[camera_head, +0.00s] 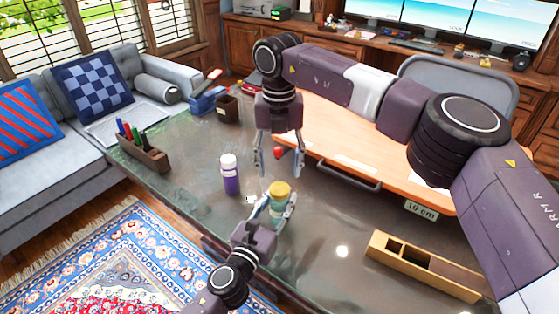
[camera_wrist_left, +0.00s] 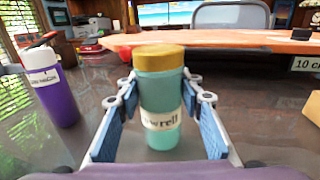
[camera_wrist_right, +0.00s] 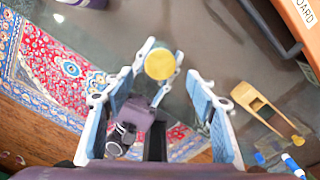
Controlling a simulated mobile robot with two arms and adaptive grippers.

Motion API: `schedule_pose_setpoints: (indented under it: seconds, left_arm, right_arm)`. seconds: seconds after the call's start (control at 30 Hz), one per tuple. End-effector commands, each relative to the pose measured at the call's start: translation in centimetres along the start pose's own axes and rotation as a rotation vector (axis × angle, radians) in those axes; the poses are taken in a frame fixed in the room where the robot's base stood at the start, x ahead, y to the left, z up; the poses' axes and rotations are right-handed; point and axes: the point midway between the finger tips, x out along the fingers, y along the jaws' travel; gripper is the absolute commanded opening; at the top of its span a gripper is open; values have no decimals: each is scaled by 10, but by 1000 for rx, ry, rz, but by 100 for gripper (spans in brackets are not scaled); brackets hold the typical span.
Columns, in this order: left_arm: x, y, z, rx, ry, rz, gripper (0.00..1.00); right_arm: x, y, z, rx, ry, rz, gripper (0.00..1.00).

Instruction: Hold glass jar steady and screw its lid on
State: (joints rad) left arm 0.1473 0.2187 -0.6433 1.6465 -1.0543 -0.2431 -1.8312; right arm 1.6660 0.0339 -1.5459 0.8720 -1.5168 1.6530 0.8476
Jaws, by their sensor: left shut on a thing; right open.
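The teal glass jar (camera_wrist_left: 160,105) with a printed label stands upright between the fingers of my left gripper (camera_head: 279,207), which is shut on it. A gold lid (camera_wrist_left: 158,57) sits on top of the jar; I cannot tell how tightly it is on. In the head view the lid (camera_head: 279,188) is just below my right gripper (camera_head: 278,172), which is open, empty and pointing down. In the right wrist view the lid (camera_wrist_right: 160,64) shows as a yellow disc beyond and between the open right fingers, apart from them.
A purple bottle (camera_head: 231,178) with a white top stands left of the jar on the glass table (camera_head: 330,285). A pen holder (camera_head: 143,154) is at the left edge. A raised orange board (camera_head: 400,165) is behind right. A wooden tray (camera_head: 425,267) lies at the right.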

Motion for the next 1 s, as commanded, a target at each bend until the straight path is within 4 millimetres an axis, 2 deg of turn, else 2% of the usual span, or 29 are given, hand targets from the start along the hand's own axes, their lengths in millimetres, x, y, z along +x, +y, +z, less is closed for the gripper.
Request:
schedule_pose_setpoints:
  seconds: [0.6, 0.8, 1.0]
  left_arm:
    - [0, 0, 0, 0, 0, 0, 0]
    - [0, 0, 0, 0, 0, 0, 0]
    - [0, 0, 0, 0, 0, 0, 0]
  right_arm:
    - [-9, 0, 0, -1024, 1, 1, 52]
    - [-11, 0, 0, -1249, 1, 2, 52]
    - [-12, -1, 0, -1338, 1, 2, 52]
